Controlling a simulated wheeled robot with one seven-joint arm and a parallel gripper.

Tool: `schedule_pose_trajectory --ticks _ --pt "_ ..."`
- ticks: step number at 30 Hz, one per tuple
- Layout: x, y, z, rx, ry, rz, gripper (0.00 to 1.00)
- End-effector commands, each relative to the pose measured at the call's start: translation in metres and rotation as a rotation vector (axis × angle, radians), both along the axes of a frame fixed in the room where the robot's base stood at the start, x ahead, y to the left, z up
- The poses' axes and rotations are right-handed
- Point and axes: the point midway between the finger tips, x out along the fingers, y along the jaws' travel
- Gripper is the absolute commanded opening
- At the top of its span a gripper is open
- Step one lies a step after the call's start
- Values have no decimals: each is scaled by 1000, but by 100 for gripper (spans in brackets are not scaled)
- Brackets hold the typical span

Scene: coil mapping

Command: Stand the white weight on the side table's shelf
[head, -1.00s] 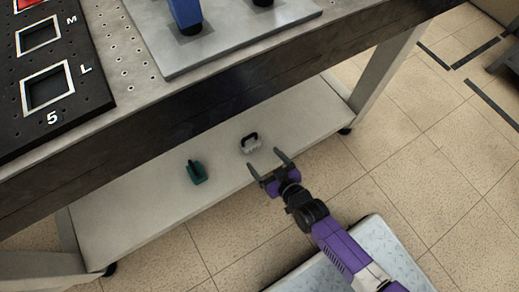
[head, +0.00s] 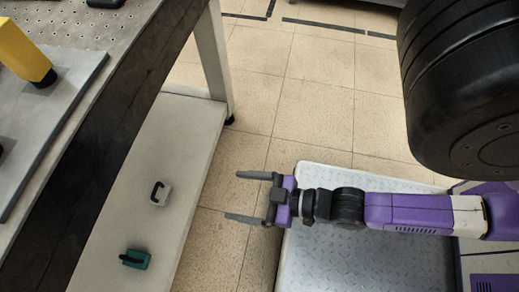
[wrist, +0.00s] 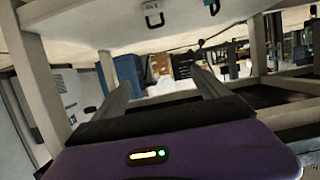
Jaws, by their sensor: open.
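The white weight (head: 164,198), a pale block with a dark handle, rests on the side table's lower shelf (head: 172,138) and appears upright. It also shows near the top of the wrist view (wrist: 153,16), where the picture looks upside down. My gripper (head: 233,195) is open and empty. Its two fingers point toward the shelf, and their tips are right of the white weight, clear of it, over the floor beyond the shelf's edge in the head view.
A green weight (head: 135,260) sits on the same shelf, nearer than the white one. The table top (head: 120,25) overhangs the shelf at the left. A table leg (head: 212,60) stands at the far end. Tiled floor (head: 310,100) is open beyond.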

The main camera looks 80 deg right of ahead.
Motion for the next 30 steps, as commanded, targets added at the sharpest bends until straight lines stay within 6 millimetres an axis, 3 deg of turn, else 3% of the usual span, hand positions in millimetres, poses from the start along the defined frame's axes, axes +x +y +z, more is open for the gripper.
schedule_pose_trajectory --ticks 3,6,9,13,23,30 --pt "-27 1 53 0 -14 1 85" --pt "-38 1 86 1 -26 2 85" --pt "-44 1 108 2 -34 3 85" --pt "-46 2 119 2 -38 4 85" --pt "-46 2 122 2 -40 4 85" --pt "-46 2 156 2 -40 4 85"
